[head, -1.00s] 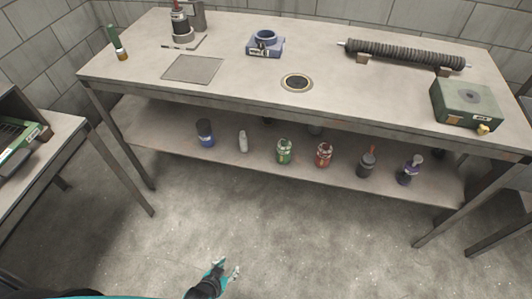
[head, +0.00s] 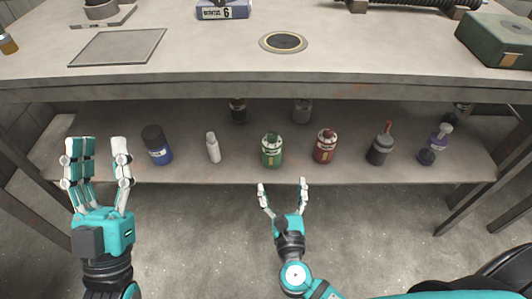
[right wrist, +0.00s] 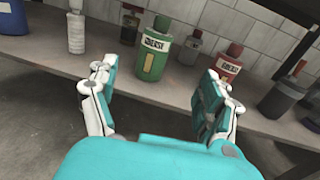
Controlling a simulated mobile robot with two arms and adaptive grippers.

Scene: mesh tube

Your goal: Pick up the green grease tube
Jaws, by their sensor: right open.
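My left gripper (head: 102,158) is open and empty at the left, in front of the shelf.
A white bottle (head: 213,147) stands left of the tube and a red container (head: 325,146) right of it. A blue-and-black container (head: 156,145), a dark container (head: 380,150) and a purple bottle (head: 435,145) stand further out. The tabletop (head: 200,62) overhangs the shelf (head: 110,125).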

